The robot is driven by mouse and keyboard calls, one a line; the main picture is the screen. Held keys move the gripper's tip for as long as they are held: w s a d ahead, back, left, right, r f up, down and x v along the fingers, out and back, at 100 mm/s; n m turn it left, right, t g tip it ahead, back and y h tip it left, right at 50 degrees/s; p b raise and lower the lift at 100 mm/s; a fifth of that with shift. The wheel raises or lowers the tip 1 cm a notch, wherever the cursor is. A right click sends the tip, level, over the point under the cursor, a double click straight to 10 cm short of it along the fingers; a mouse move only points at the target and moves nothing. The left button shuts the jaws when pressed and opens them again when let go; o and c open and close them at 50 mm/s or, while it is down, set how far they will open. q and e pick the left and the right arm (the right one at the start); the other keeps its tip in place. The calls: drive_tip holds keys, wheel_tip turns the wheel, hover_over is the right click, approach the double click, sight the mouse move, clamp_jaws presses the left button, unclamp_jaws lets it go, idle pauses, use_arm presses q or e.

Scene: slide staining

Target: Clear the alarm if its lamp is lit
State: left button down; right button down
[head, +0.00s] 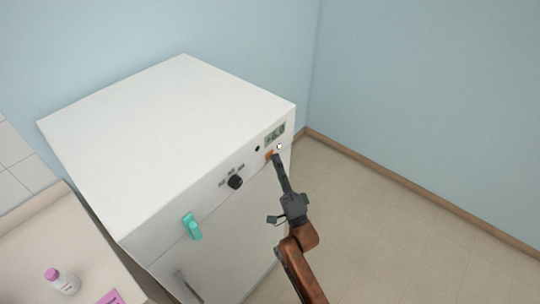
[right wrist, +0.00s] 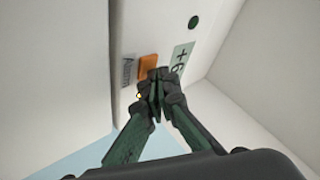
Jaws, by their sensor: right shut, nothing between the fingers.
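The white cabinet (head: 165,110) has an orange button (head: 269,154) on its front panel, below the display (head: 275,133). A small round lamp (head: 279,146) beside the button looks bright pale yellow, as if lit. In the right wrist view the orange button (right wrist: 148,62) has an "Alarm" label beside it, and the yellow lamp (right wrist: 139,96) is partly hidden by a finger. My right gripper (head: 276,157) is shut and empty, its tips (right wrist: 157,76) at the button's edge. I cannot tell whether they touch it. My left gripper is not in view.
A black knob (head: 235,182) and a teal handle (head: 191,226) stick out from the cabinet front. A bench (head: 35,240) at left holds a pink-capped bottle (head: 63,281) and a pink item (head: 110,297). The floor (head: 370,200) at right is clear up to the wall.

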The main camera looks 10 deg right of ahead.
drive_tip(key=shift+w+a, duration=0.15)
idle(0.5)
drive_tip(key=shift+s+d+p, duration=0.35)
drive_tip(key=shift+s+d, duration=0.1)
drive_tip(key=shift+s, duration=0.15)
drive_tip(key=s+d+p, duration=0.1)
drive_tip(key=s, duration=0.1)
drive_tip(key=s+d, duration=0.2)
drive_tip(key=shift+p, duration=0.35)
drive_tip(key=shift+w+f, duration=0.1)
idle(0.6)
